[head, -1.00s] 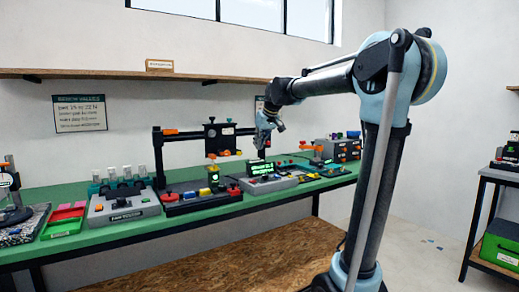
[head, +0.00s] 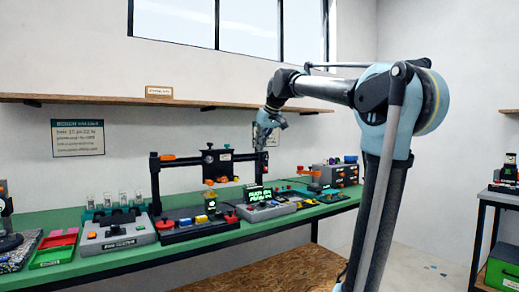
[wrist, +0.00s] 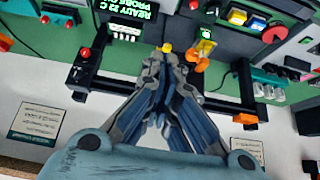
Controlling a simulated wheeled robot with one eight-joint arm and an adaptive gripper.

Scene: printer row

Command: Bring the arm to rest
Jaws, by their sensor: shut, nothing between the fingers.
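My gripper (head: 260,144) hangs at the end of my raised arm, above the green bench in the head view. In the wrist view my gripper (wrist: 166,50) has its fingers closed together with nothing held. It appears apart from the bench devices behind it. The arm reaches left from its tall column, with the wrist bent downward. The exact gap between the fingertips and the equipment below is hard to judge.
The green bench (head: 88,268) carries a row of devices, including a black gantry frame (head: 183,158) left of the gripper and a display box (head: 258,193) below it. A wall shelf (head: 130,100) runs behind. A side table (head: 497,200) stands at right.

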